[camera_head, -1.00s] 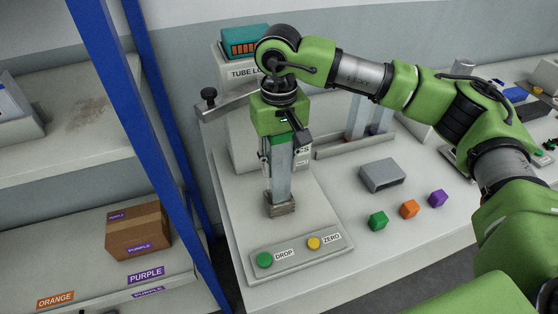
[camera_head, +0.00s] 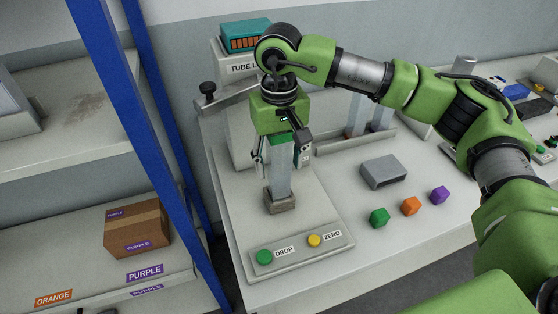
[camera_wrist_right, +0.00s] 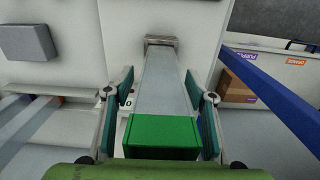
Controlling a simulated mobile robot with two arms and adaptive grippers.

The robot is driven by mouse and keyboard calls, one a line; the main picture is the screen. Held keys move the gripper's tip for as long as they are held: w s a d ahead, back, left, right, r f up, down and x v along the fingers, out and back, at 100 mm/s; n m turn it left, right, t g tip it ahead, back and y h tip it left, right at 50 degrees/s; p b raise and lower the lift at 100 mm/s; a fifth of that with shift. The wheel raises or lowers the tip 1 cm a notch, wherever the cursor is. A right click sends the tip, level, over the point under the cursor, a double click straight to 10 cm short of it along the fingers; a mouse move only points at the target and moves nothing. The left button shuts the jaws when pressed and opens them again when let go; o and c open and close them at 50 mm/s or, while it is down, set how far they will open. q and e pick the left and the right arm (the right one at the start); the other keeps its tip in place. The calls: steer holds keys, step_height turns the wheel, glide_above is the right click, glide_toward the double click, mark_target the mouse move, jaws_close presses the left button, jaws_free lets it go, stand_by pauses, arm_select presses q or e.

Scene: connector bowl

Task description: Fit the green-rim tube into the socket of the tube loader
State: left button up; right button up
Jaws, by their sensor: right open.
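The green-rim tube (camera_head: 279,175), a square grey tube, stands upright with its lower end in the socket (camera_head: 281,203) of the tube loader (camera_head: 315,210). In the right wrist view the tube (camera_wrist_right: 161,90) runs away to the socket (camera_wrist_right: 161,41), and its green rim (camera_wrist_right: 161,132) is at the near end. My right gripper (camera_head: 281,158) is above and around the tube's upper part. Its fingers (camera_wrist_right: 159,84) are open, one on each side, with gaps to the tube. How deep the tube sits is hidden inside the socket. My left gripper is not in view.
A green DROP button (camera_head: 264,257) and a yellow ZERO button (camera_head: 314,240) are on the loader's front. A blue shelf post (camera_head: 150,140) stands left.

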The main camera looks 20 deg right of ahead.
step_height(320, 180, up, 12)
steer(key=shift+f, duration=0.1)
stand_by(0.5)
